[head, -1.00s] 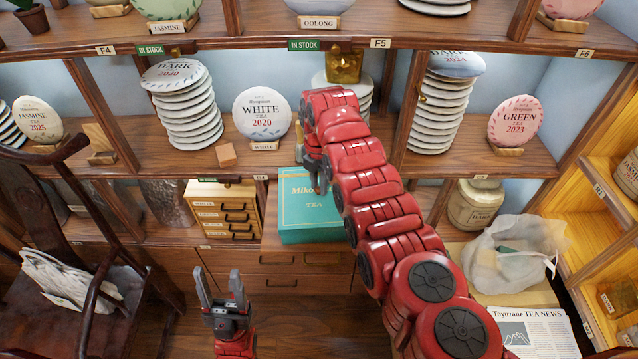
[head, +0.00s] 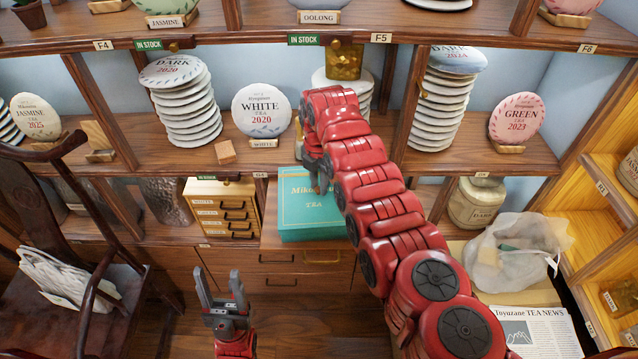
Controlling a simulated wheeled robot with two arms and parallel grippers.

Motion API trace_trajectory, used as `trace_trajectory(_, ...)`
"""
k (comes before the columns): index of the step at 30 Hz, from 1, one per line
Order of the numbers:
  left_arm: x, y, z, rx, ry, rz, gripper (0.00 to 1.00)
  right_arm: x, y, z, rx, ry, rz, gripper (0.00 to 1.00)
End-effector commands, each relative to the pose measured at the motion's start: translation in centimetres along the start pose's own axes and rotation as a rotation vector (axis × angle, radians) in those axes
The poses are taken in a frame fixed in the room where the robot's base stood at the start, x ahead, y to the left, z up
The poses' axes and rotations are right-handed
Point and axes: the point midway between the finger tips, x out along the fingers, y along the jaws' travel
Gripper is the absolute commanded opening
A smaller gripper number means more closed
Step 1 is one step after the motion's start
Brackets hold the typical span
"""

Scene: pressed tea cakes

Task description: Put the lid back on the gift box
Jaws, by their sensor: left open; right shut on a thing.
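The teal gift box (head: 300,236) sits on the wooden counter below the shelves, in the middle of the head view. Its teal lid (head: 296,200), with gold lettering, shows as the top face and lies over the box. I cannot tell whether it is fully seated. My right gripper (head: 322,186) is at the lid's far side and shut on it. My red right arm hides the fingertips and the box's right part. My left gripper (head: 219,280) is open and empty, low in front of the drawers and apart from the box.
A small wooden drawer chest (head: 224,207) stands left of the box. A translucent bag (head: 515,250) and a newspaper (head: 540,332) lie to the right. Stacked tea cakes (head: 185,105) fill the shelf above. A dark wooden chair (head: 95,285) is at the left.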

Motion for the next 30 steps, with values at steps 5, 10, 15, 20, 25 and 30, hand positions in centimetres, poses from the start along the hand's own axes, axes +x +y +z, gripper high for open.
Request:
trace_trajectory(5,-0.21,0.01,0.04,0.0,0.0,0.0,0.56,0.2,-0.01,0.02,0.0,0.0,0.0,0.0)
trace_trajectory(10,-0.18,0.01,0.03,0.0,0.0,0.0,0.56,0.15,-0.01,0.02,0.001,0.0,0.0,0.0)
trace_trajectory(15,-0.18,0.01,0.03,0.0,0.0,0.0,0.56,0.16,-0.01,0.02,0.0,0.0,0.0,0.31)
trace_trajectory(20,-0.19,0.01,0.03,0.0,0.0,0.0,0.56,0.16,-0.01,0.02,0.0,0.0,0.0,0.6)
trace_trajectory(25,-0.19,0.01,0.03,0.0,0.0,0.0,0.56,0.16,-0.01,0.02,0.0,0.0,0.0,0.6)
trace_trajectory(30,-0.19,0.01,0.03,0.0,0.0,0.0,0.56,0.18,-0.01,0.02,0.0,0.0,0.0,0.82)
